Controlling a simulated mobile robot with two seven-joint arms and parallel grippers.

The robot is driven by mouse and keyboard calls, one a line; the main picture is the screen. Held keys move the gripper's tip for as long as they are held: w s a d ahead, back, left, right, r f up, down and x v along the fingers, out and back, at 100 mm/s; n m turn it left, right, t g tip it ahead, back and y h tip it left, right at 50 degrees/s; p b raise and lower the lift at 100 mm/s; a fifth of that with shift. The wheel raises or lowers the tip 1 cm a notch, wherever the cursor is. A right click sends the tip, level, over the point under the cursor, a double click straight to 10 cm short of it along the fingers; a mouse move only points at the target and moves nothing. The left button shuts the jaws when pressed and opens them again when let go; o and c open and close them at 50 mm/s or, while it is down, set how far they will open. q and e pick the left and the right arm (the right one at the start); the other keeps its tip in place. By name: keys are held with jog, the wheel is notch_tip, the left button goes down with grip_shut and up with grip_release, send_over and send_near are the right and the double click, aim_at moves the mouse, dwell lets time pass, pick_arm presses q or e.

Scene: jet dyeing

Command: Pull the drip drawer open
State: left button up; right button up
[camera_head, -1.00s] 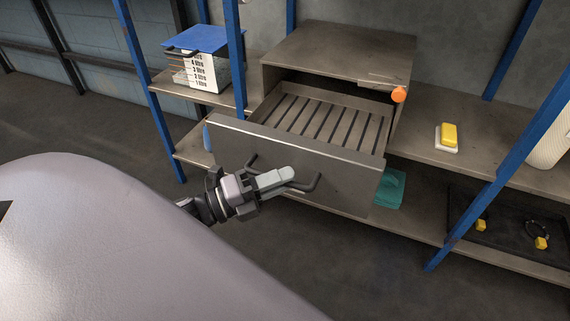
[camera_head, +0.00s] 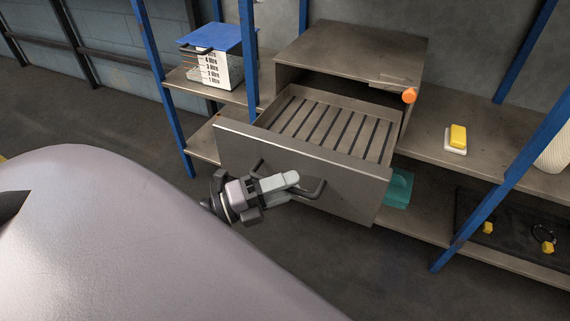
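The drip drawer (camera_head: 300,168) is a grey metal drawer with a slatted inside, standing well out of its metal housing (camera_head: 350,50). Its dark bar handle (camera_head: 314,189) is on the front panel. My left gripper (camera_head: 290,183) is at the handle, with its pale fingers lying across the bar. The fingers look closed around the bar, though their far side is hidden. My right gripper is not in view.
The housing stands on a shelf rack with blue posts (camera_head: 480,210). A blue-lidded measuring container (camera_head: 215,58) is at left. An orange knob (camera_head: 409,95), a yellow-and-white block (camera_head: 457,138) and a teal item (camera_head: 398,188) are at right. Open floor lies in front.

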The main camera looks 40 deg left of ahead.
pick_arm(q)
jog(key=p+v, duration=0.1)
jog(key=v, duration=0.6)
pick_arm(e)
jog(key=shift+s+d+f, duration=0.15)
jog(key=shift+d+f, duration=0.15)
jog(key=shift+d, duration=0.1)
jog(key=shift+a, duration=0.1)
